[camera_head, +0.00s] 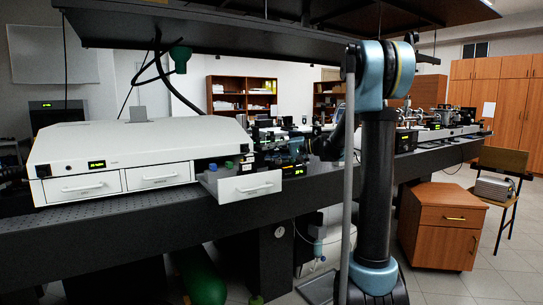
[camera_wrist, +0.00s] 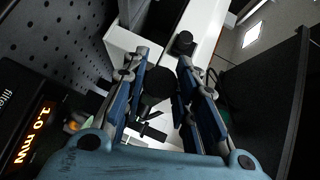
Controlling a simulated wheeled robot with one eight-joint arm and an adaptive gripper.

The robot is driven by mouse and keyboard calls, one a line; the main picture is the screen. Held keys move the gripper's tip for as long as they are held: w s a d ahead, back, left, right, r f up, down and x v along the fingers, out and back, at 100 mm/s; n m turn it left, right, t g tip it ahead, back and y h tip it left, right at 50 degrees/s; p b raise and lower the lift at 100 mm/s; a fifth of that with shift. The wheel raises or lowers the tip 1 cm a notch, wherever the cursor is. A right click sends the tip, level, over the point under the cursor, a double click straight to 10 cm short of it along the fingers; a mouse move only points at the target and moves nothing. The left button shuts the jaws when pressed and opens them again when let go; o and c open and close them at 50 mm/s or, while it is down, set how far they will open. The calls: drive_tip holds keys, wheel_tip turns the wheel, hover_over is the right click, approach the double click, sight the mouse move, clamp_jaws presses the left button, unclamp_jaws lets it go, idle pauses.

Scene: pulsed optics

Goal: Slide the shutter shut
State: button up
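My gripper (camera_wrist: 163,68) shows in the wrist view with its two blue-and-grey fingers apart and a gap between them. A dark rounded part (camera_wrist: 157,86) shows in that gap; I cannot tell whether a finger touches it. A black knob (camera_wrist: 184,43) stands on a white surface beyond the fingertips. I cannot tell which part is the shutter or how far along its travel it is. In the head view my gripper is small and dark among the equipment on the optical table (camera_head: 130,222), right of the open drawer, so its contact there is unclear.
A white housing (camera_head: 120,140) stands on the table at left, with a drawer (camera_head: 245,185) pulled out at its right end. A unit with an orange "1.0 mW" readout (camera_wrist: 30,135) is close at left in the wrist view. A shelf (camera_head: 270,25) hangs overhead.

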drive_tip(key=shift+f, duration=0.1)
clamp_jaws()
drive_tip(key=shift+w+a, duration=0.55)
drive_tip(key=shift+w, duration=0.3)
drive_tip(key=shift+w+a, duration=0.6)
drive_tip(key=shift+w, duration=0.3)
drive_tip(key=shift+w+a, duration=0.55)
drive_tip(key=shift+w, duration=0.3)
drive_tip(key=o, duration=0.5)
unclamp_jaws()
drive_tip(key=o, duration=0.4)
drive_tip(key=shift+w+a+f, duration=0.1)
drive_tip(key=shift+w+f, duration=0.05)
drive_tip(key=shift+w, duration=0.05)
drive_tip(key=shift+c, duration=0.2)
drive_tip(key=shift+s, duration=0.1)
drive_tip(key=v, duration=1.2)
